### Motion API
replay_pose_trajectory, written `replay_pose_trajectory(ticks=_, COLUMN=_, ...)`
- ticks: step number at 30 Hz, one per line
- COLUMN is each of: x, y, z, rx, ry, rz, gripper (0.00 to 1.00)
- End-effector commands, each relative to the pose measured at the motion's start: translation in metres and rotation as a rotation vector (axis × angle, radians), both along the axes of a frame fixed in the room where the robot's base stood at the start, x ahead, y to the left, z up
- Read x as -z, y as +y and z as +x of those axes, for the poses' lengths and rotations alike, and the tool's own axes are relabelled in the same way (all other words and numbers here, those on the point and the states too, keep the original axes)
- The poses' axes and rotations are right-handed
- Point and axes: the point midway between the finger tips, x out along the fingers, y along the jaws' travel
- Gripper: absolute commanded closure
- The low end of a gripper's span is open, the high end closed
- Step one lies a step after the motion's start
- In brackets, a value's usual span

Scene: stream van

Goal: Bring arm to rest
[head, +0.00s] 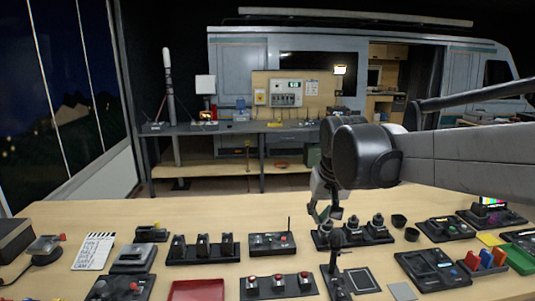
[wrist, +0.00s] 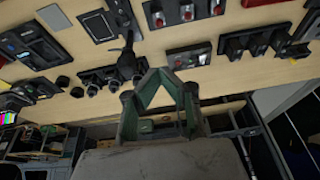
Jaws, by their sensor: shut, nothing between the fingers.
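My arm (head: 450,160) reaches in from the right in the head view, above the wooden desk (head: 220,215). It bends down at a large dark joint. My gripper (head: 322,219) hangs below that joint, over the back part of the desk, close to a black unit with several upright knobs (head: 377,228). In the wrist view my gripper (wrist: 162,72) shows green fingers meeting at the tip, with nothing between them. Whether the fingertips touch the knob unit is hard to tell from the head view.
Switch boxes, a red tray (head: 196,291), a red-button panel (head: 278,286) and a black stalked device (head: 337,250) crowd the desk. Small black cups (head: 411,234) stand right of the knobs. A back workbench (head: 220,128) and a van (head: 240,65) stand beyond.

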Motion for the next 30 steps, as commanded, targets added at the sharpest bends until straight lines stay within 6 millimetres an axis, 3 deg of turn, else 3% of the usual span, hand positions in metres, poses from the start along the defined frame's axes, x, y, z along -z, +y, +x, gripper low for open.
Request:
replay_pose_trajectory(ticks=8, x=0.004, y=-0.03, z=-0.075, rx=0.018, ry=-0.085, rz=-0.001, gripper=1.0)
replay_pose_trajectory(ticks=18, x=0.034, y=-0.056, z=-0.159, rx=0.038, ry=-0.189, rz=-0.008, gripper=1.0)
replay_pose_trajectory(ticks=24, x=0.059, y=-0.067, z=-0.197, rx=0.049, ry=-0.244, rz=-0.015, gripper=1.0)
replay_pose_trajectory(ticks=30, x=0.074, y=-0.072, z=-0.216, rx=0.054, ry=-0.273, rz=-0.021, gripper=1.0)
